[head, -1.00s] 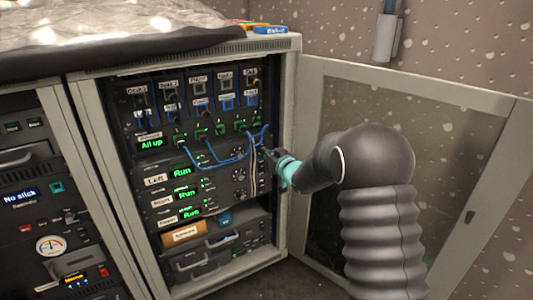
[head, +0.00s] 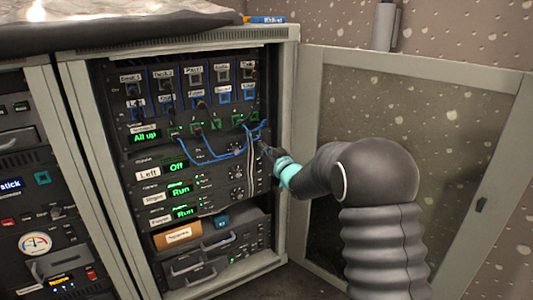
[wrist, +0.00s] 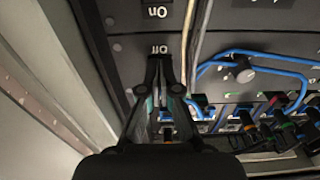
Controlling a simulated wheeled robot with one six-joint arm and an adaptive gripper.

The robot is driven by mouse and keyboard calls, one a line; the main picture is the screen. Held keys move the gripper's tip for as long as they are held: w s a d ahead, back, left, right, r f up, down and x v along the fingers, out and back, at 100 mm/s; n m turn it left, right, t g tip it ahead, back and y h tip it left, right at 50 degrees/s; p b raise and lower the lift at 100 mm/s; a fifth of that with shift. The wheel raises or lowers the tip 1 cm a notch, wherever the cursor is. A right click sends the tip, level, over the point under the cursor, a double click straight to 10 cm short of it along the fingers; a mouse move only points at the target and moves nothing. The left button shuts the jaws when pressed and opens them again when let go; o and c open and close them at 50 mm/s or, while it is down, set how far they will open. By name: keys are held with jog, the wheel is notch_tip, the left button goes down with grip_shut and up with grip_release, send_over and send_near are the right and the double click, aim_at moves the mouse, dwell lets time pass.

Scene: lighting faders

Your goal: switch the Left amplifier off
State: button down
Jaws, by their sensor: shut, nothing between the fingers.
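The Left amplifier (head: 205,170) is a dark rack unit with a white "Left" label (head: 149,174). Its green display (head: 178,167) reads "Off". My gripper (head: 265,147) is at the right end of this unit, by the rack's right edge. In the wrist view my gripper (wrist: 163,62) is shut and empty, its tips at a panel label reading "Off" (wrist: 159,49), with an "On" label (wrist: 157,12) beyond it; that picture is upside down. The fingers hide the switch itself, and I cannot tell whether they touch it.
Two units below, the displays (head: 181,190) read "Run". Blue cables (head: 215,158) loop just left of my gripper, and pale cables (head: 251,170) run down beside it. The open cabinet door (head: 400,110) stands to the right, behind my arm. Small plugs (wrist: 275,115) crowd the wrist view's lower right.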

jog(key=shift+a+r, duration=0.1)
jog(key=shift+a, duration=0.05)
jog(key=b+v, duration=0.1)
jog(key=v, duration=1.3)
jog(key=shift+b, duration=0.35)
